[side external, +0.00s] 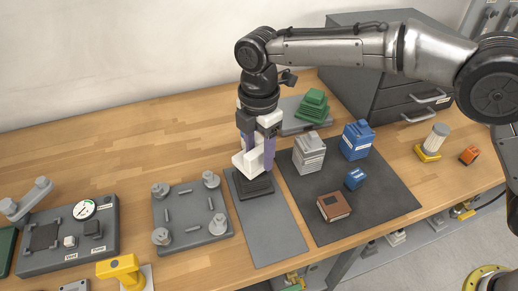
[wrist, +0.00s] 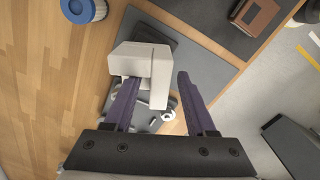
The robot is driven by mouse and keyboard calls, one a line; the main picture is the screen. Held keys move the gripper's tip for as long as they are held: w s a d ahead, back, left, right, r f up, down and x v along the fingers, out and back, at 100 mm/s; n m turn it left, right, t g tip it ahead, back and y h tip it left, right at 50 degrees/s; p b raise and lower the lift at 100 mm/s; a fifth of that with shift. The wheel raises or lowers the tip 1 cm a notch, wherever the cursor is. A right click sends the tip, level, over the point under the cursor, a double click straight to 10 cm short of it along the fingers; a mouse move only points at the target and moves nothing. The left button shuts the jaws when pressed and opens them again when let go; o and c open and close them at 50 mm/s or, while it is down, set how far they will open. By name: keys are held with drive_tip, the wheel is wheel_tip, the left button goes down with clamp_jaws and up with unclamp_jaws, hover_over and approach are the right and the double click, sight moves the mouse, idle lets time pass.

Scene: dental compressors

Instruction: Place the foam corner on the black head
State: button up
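The foam corner (side external: 243,164) is a white, L-shaped block. It sits directly over the black head (side external: 256,188), a dark stepped block on a grey mat; whether they touch fully is hard to tell. In the wrist view the foam corner (wrist: 143,58) covers much of the black head (wrist: 165,43). My gripper (side external: 257,160) points down around the foam corner. In the wrist view my gripper (wrist: 157,82) has its purple fingers spread on both sides of one foam leg. The left finger is close against the foam; a clear gap separates the right finger from it.
A grey plate with posts (side external: 192,214) lies left of the mat (side external: 268,230). A dark mat (side external: 375,205) on the right holds a grey block (side external: 309,154), blue blocks (side external: 356,140) and a brown box (side external: 334,206). Green stepped parts (side external: 312,106) stand behind. Open wood lies at back left.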

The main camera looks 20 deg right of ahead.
sight(259, 150)
wheel_tip(259, 150, up, 12)
drive_tip(key=shift+r, duration=0.2)
idle(0.5)
drive_tip(key=s+d+r+m+t, duration=0.1)
drive_tip(key=s+d+r+m, duration=0.15)
drive_tip(key=d, duration=0.45)
drive_tip(key=s+d+r+m+t+y, duration=0.1)
drive_tip(key=s+d+r+m, duration=0.2)
drive_tip(key=d, duration=0.4)
drive_tip(key=s+d+r+m, duration=0.1)
drive_tip(key=d+r+m, duration=0.2)
drive_tip(key=d+m, duration=0.35)
drive_tip(key=s+d+f+m+t, duration=0.1)
drive_tip(key=s+d+f+m, duration=0.4)
drive_tip(key=s, duration=0.5)
drive_tip(key=s+d+f+m+t+h, duration=0.1)
drive_tip(key=s+d+f+m, duration=0.4)
drive_tip(key=s+d, duration=0.5)
drive_tip(key=shift+s+f+t, duration=0.15)
drive_tip(key=shift+f+t, duration=0.55)
drive_tip(key=shift+t, duration=0.1)
